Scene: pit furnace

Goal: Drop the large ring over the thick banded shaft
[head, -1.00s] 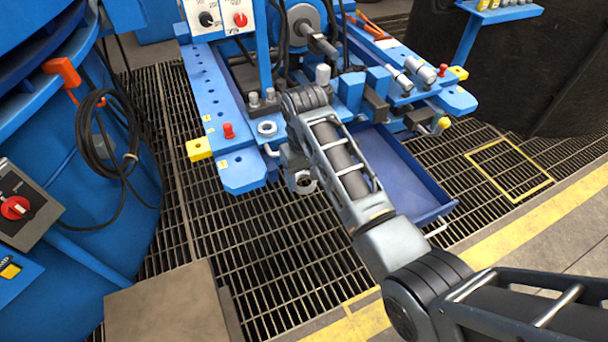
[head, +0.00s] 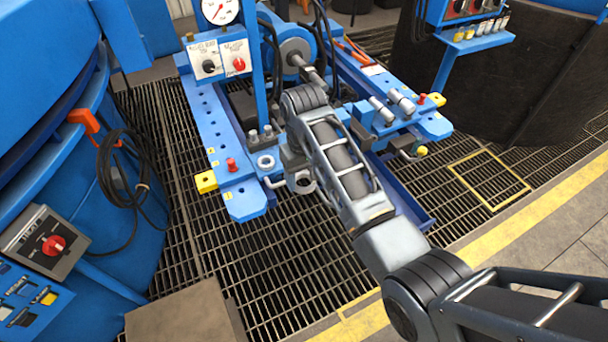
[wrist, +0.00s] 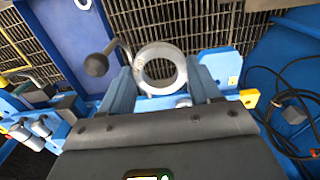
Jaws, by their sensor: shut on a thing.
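The large ring (wrist: 138,69) is a grey metal ring with a wide hole. It sits between the two fingers of my gripper (wrist: 160,85) in the wrist view, and the fingers are shut on it. In the head view my gripper (head: 300,172) hangs near the front edge of the blue bench, and the ring (head: 304,187) shows at its end. I cannot tell which part is the thick banded shaft; my arm hides part of the bench.
A blue tank with a hose stands left. Open grating (head: 280,250) lies in front.

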